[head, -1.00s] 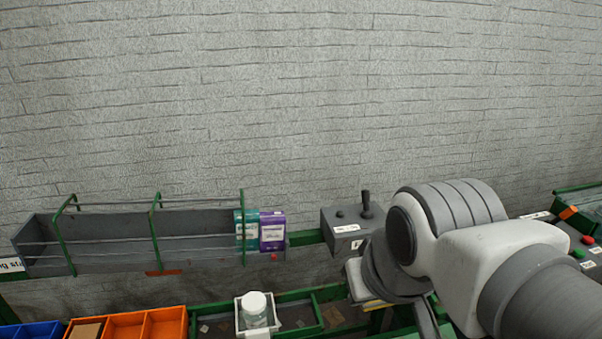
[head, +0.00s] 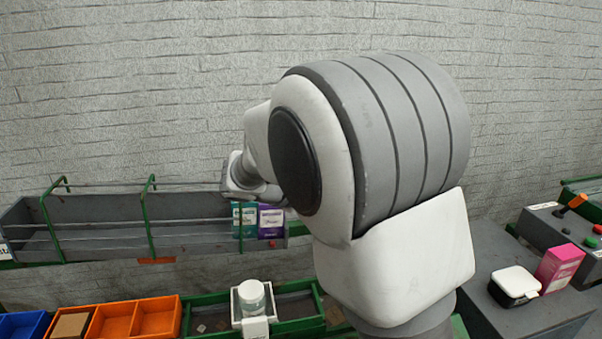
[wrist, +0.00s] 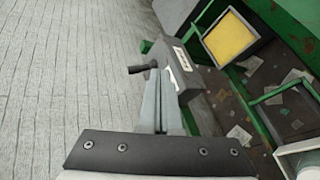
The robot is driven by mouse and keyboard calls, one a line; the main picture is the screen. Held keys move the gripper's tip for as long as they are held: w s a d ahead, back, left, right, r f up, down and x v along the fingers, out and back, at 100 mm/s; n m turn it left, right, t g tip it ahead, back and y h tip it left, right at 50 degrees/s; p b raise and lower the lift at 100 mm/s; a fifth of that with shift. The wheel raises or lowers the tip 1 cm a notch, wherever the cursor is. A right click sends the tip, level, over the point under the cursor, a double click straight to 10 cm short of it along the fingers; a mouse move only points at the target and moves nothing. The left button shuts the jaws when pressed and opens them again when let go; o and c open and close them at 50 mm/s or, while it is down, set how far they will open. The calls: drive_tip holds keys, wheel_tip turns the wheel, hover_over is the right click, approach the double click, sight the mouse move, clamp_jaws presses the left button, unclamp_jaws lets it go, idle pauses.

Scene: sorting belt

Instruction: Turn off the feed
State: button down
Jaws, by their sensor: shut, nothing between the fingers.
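A grey control box (wrist: 178,54) with white labels shows in the wrist view, just beyond my fingertips. A dark lever (wrist: 139,69) sticks out of it to the left. The labels are too small to read. My gripper (wrist: 160,92) is shut and empty, with its fingers pointing at the box and their tips overlapping it in the picture, close to the lever. I cannot tell whether they touch. In the head view my arm hides this box and my fingers.
A rack (head: 100,222) holds a teal box (head: 246,220) and a purple box (head: 271,222). Below are orange bins (head: 160,318) and a white jar (head: 251,292). At right, another panel (head: 548,229) has an orange-tipped lever and red and green buttons, near a pink box (head: 559,269).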

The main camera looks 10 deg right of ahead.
drive_tip(key=w+a+f+n+t+h+b, duration=0.1)
drive_tip(key=w+a+f+n+t+h, duration=0.1)
drive_tip(key=w+a, duration=0.3)
drive_tip(key=shift+w+a+f+n+t, duration=0.2)
drive_tip(key=shift+w+n+t, duration=0.3)
drive_tip(key=shift+w, duration=0.5)
drive_tip(key=shift+d, duration=0.1)
drive_tip(key=b+x, duration=0.1)
drive_tip(key=x, duration=1.9)
drive_tip(key=shift+w+r, duration=0.1)
drive_tip(key=shift+t+b, duration=0.3)
drive_tip(key=shift+b, duration=0.4)
drive_tip(key=shift+m, duration=0.3)
drive_tip(key=shift+s+b, duration=0.2)
drive_tip(key=shift+b, duration=0.1)
